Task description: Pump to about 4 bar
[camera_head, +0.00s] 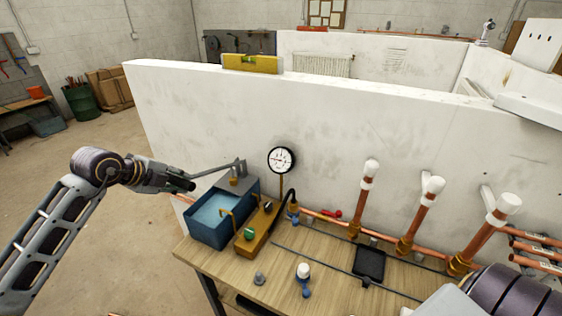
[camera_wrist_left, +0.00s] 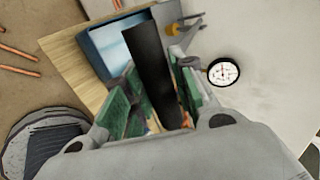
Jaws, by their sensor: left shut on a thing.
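The test pump stands on the wooden bench, with a blue water tank (camera_head: 222,208) and a brass-coloured block (camera_head: 258,230) beside it. Its grey lever (camera_head: 217,169) runs left from a pivot at the tank's back. My left gripper (camera_head: 183,184) is shut on the lever's black grip (camera_wrist_left: 152,75), left of the tank. In the left wrist view the grip lies between my gripper's green pads (camera_wrist_left: 150,108). A round white pressure gauge (camera_head: 281,160) stands behind the block; it also shows in the left wrist view (camera_wrist_left: 223,72). Its reading is too small to tell. My right gripper is not in view.
Copper pipes with white-capped tops (camera_head: 365,195) rise right of the pump. A black device (camera_head: 369,263) and a white-and-blue fitting (camera_head: 304,278) lie on the bench (camera_head: 325,262). A white wall (camera_head: 230,105) bearing a yellow level (camera_head: 252,63) stands behind.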

